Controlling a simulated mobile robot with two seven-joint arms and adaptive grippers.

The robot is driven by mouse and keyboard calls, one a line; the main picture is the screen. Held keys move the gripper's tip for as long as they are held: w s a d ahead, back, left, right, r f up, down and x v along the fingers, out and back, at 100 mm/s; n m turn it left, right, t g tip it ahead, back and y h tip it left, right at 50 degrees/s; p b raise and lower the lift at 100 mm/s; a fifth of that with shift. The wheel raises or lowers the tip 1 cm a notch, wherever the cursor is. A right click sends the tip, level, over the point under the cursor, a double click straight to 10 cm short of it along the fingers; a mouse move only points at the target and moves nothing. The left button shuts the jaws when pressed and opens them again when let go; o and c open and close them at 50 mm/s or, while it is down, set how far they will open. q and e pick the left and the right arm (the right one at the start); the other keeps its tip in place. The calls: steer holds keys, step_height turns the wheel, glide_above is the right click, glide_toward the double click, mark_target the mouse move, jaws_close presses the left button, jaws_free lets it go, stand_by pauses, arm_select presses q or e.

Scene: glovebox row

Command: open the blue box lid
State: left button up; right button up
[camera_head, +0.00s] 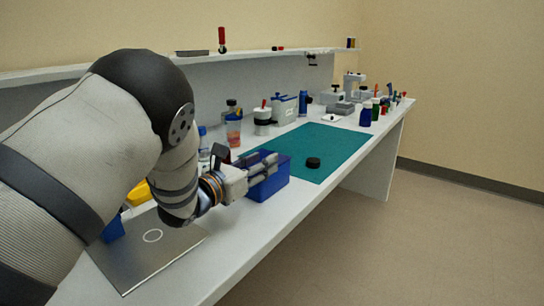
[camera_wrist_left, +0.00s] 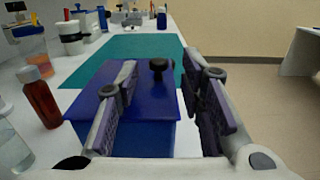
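The blue box (camera_head: 269,183) stands on the white bench at the near edge of the green mat. Its lid (camera_wrist_left: 140,82) looks shut in the left wrist view, and a black knob (camera_wrist_left: 159,68) shows just beyond or on its right side. My left gripper (camera_head: 262,164) is at the box's top in the head view. In the left wrist view its two fingers (camera_wrist_left: 162,88) are spread apart, with the lid between and beyond them and nothing clasped. Whether a finger touches the lid I cannot tell. My right gripper is in neither view.
The green mat (camera_head: 335,143) lies beyond the box and is mostly bare. A red-brown bottle (camera_wrist_left: 41,98) stands left of the box. Cups, bottles and devices line the bench's back. A metal plate (camera_head: 140,262) lies nearer me.

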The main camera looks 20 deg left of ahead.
mark_target(261, 157)
arm_select(q)
steer(key=x, duration=0.4)
steer(key=shift+w+f, duration=0.15)
steer(key=shift+w, duration=0.3)
jaws_close()
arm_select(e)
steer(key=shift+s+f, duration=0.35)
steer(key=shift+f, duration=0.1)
